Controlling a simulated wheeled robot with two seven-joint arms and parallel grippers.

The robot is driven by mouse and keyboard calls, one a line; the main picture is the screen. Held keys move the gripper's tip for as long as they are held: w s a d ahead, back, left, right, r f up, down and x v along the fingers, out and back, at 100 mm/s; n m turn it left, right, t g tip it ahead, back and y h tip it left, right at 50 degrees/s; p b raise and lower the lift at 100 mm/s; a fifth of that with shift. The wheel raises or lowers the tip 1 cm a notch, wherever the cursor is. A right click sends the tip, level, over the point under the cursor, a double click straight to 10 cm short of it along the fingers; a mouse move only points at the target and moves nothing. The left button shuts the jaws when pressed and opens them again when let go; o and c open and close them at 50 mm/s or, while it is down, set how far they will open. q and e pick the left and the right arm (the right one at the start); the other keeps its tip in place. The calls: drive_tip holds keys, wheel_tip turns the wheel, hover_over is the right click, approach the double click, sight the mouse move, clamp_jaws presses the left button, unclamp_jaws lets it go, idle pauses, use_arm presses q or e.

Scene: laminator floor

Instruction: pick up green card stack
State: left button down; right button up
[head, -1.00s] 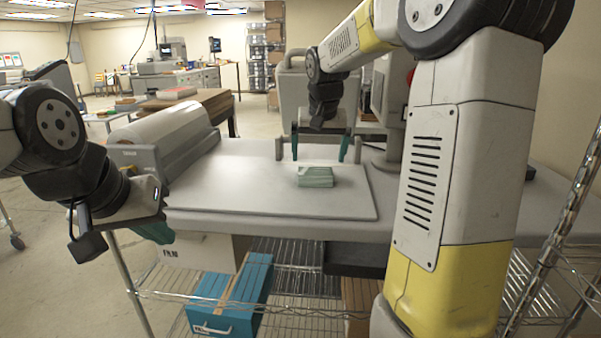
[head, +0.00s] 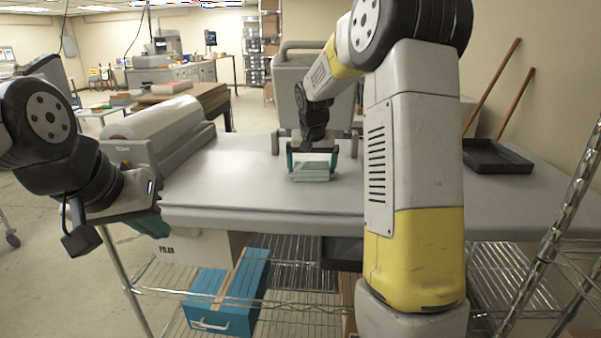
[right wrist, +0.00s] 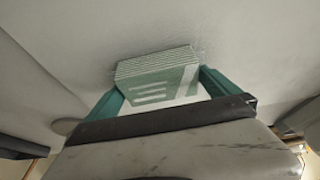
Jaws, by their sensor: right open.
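The green card stack (head: 311,173) lies on the grey worktable (head: 235,185) in the head view. It is a small block of pale green cards, and it also shows in the right wrist view (right wrist: 158,80). My right gripper (head: 312,162) is open, with its green fingers down around the stack, one on each side. In the right wrist view the fingertips (right wrist: 160,84) flank the stack's left and right sides; I cannot tell whether they touch it. My left gripper (head: 142,222) hangs off the table's left front corner, away from the stack; its jaws are mostly hidden.
A laminator with a white roll (head: 150,118) stands at the table's left. A grey machine with a handle (head: 300,90) stands behind the stack. A black tray (head: 497,156) is at the right. A blue box (head: 228,292) sits on the wire shelf below. The table's left front is clear.

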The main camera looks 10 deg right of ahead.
drive_tip(key=c, duration=1.3)
drive_tip(key=shift+o, duration=0.2)
drive_tip(key=shift+r, duration=0.1)
